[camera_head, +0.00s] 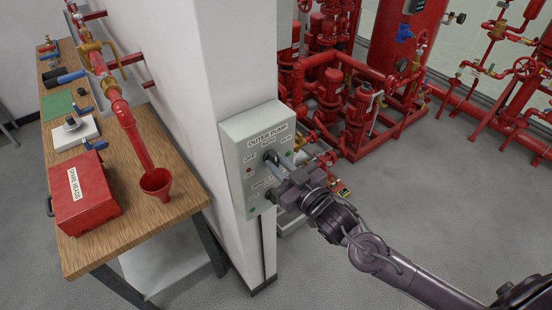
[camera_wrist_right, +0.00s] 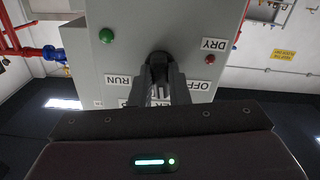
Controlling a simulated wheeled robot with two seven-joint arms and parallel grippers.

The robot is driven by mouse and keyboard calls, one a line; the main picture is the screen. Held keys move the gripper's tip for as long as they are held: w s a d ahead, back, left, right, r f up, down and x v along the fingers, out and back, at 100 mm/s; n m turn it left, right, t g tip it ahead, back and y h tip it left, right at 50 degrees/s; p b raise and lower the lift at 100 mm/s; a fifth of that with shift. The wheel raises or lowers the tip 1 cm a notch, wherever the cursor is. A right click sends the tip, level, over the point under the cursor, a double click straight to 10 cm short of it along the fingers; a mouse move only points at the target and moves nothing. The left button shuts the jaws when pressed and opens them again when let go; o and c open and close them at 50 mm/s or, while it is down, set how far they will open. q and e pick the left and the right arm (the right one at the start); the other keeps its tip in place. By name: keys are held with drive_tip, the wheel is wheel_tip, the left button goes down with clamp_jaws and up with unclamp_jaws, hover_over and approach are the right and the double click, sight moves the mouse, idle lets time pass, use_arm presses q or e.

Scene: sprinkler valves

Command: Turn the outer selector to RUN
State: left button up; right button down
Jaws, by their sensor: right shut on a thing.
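The RUN label (camera_wrist_right: 118,80) and OFF label (camera_wrist_right: 197,85) flank the knob. A label between them is mostly hidden by the fingers. Which way the selector points is hidden. My left gripper is out of view.
The box has a green lamp (camera_wrist_right: 106,36) and a red lamp (camera_wrist_right: 209,58). A second label and lamp sit lower on it (camera_head: 253,209). A wooden bench (camera_head: 140,218) with a red box (camera_head: 84,196) stands left of the pillar. Red pumps (camera_head: 330,100) stand behind.

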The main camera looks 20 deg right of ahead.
drive_tip(key=shift+f, duration=0.1)
drive_tip(key=shift+m+p, duration=0.75)
drive_tip(key=shift+m, duration=0.35)
drive_tip(key=shift+m+p, duration=0.3)
drive_tip(key=shift+m, duration=0.5)
